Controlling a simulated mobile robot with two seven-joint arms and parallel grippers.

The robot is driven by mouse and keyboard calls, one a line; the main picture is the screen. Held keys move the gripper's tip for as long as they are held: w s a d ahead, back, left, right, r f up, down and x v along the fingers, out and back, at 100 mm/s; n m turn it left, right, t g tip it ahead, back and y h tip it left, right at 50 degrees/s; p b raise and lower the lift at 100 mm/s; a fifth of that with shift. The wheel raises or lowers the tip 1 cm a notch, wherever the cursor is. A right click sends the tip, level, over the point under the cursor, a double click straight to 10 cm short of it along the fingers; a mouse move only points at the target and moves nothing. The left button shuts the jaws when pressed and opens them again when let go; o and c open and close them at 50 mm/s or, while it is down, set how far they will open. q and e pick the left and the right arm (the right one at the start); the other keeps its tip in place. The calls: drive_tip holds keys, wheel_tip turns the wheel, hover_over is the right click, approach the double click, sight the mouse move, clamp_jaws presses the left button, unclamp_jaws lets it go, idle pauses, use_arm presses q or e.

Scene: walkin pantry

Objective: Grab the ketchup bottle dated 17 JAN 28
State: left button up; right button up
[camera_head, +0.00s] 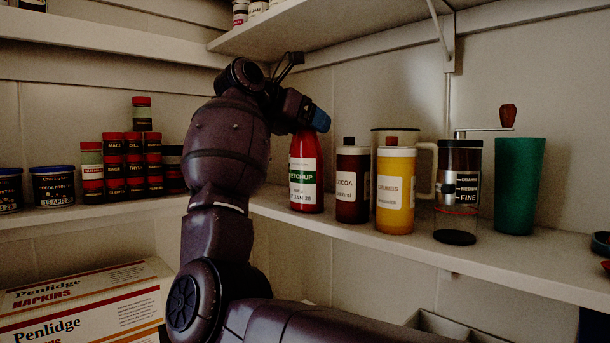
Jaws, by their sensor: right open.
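The red ketchup bottle (307,165) stands upright on the right-hand shelf, near the corner. Its white and green label reads KETCHUP, with a date ending in JAN 28; the day number is hard to read in full. My right arm rises through the middle of the view, and my right gripper (318,119) is at the top of the bottle. The gripper is open, with its blue fingertip beside the bottle's upper end. The bottle's cap is hidden behind the gripper, and I cannot tell whether they touch. My left gripper is not in view.
Right of the bottle stand a cocoa jar (352,182), a yellow jar (395,188), a mug, a coffee grinder (458,190) and a green cup (519,185). Spice jars (133,165) are stacked on the left shelf. A napkin box (85,305) sits below. An upper shelf (340,22) hangs overhead.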

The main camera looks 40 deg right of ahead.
drive_tip(key=shift+s+a+r, duration=0.1)
drive_tip(key=shift+r, duration=0.05)
clamp_jaws()
idle(0.4)
